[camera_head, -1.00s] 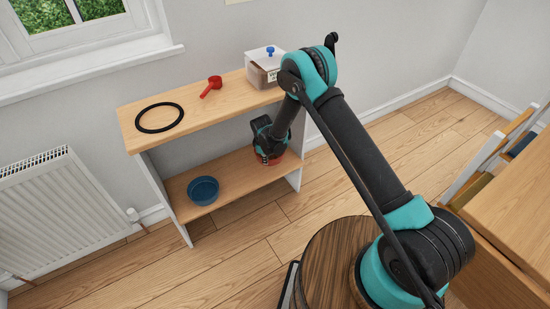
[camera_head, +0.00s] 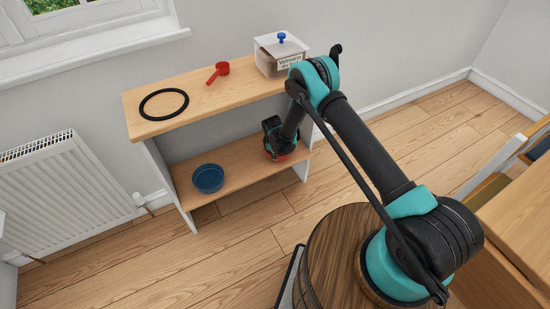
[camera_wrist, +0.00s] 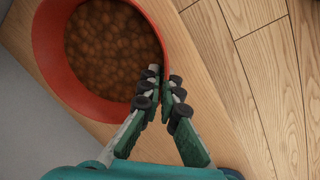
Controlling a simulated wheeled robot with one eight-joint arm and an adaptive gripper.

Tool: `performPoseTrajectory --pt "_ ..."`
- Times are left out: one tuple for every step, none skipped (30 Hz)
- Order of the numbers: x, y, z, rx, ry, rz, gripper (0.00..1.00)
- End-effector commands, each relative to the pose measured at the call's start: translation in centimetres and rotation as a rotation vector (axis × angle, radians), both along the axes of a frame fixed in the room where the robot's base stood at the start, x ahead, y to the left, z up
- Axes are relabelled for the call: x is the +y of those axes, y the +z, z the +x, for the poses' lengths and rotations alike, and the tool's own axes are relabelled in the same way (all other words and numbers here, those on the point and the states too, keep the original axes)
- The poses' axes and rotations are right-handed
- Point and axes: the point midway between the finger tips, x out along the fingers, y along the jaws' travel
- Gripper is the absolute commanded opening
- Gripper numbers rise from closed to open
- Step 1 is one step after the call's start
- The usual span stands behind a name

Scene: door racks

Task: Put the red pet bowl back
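The red pet bowl (camera_wrist: 85,100) is full of brown kibble and stands at the right end of the lower shelf board. In the head view only a little of its red side (camera_head: 285,157) shows below my gripper (camera_head: 276,150). In the wrist view my gripper (camera_wrist: 164,80) has one finger inside the bowl and one outside, close together on the rim, so it looks shut on the bowl's wall. A flat black ring (camera_head: 145,111) lies on the left of the upper board (camera_head: 195,98).
A blue bowl (camera_head: 208,178) stands on the left of the lower board (camera_head: 238,174). A red scoop (camera_head: 220,70) and a clear lidded box (camera_head: 280,60) are on the upper board, above my gripper. A radiator (camera_head: 65,190) is at left, wooden furniture (camera_head: 510,220) at right.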

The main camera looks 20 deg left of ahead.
Motion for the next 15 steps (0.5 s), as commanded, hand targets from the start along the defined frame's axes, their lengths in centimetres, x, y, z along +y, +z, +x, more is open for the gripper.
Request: performPoseTrajectory --pt "0.00 -0.74 0.01 0.000 0.000 0.000 0.00" --pt "0.00 -0.99 0.00 0.000 0.000 0.000 0.00" --pt "-0.01 -1.19 0.01 0.000 0.000 0.000 0.00" --pt "-0.01 -1.26 -0.01 0.000 0.000 0.000 0.00" --pt "-0.01 -1.27 0.00 0.000 0.000 0.000 0.00" --pt "-0.02 -1.25 -0.01 0.000 0.000 0.000 0.00" --pt "-0.02 -1.24 -0.01 0.000 0.000 0.000 0.00" --pt "-0.02 -1.24 -0.01 0.000 0.000 0.000 0.00" --pt "-0.02 -1.24 -0.02 0.000 0.000 0.000 0.00" --pt "-0.02 -1.25 -0.02 0.000 0.000 0.000 0.00" --pt "-0.02 -1.28 -0.01 0.000 0.000 0.000 0.00" --pt "-0.02 -1.37 -0.01 0.000 0.000 0.000 0.00" --pt "-0.02 -1.46 -0.01 0.000 0.000 0.000 0.00" --pt "-0.02 -1.55 -0.01 0.000 0.000 0.000 0.00" --pt "-0.02 -1.50 -0.02 0.000 0.000 0.000 0.07"
